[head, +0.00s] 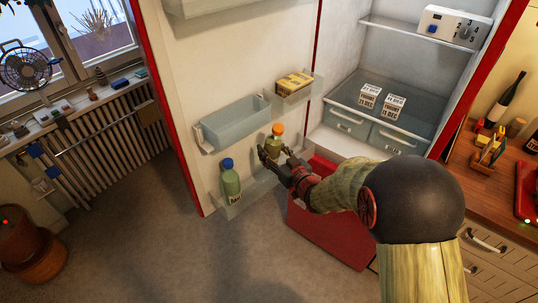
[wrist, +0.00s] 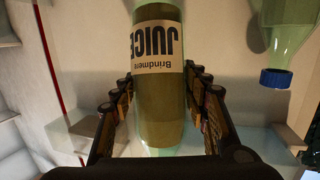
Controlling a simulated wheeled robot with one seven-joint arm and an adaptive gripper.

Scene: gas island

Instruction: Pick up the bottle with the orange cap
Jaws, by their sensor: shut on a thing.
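The bottle with the orange cap (head: 277,131) stands out at the fridge door in the head view, partly hidden behind my gripper. In the wrist view its green body with a "JUICE" label (wrist: 160,52) fills the middle, upside down in that picture, and its cap is out of frame. My gripper (head: 272,152) is shut on this bottle, with a finger on each side of its body; the fingers also show in the wrist view (wrist: 160,105). I cannot tell whether the bottle still touches the lower door shelf.
A bottle with a blue cap (head: 230,182) stands on the lower door shelf (head: 240,203), left of my gripper. An empty door bin (head: 235,125) is above, and a small bin holds a yellow box (head: 294,82). A red drawer front (head: 325,230) is below my arm.

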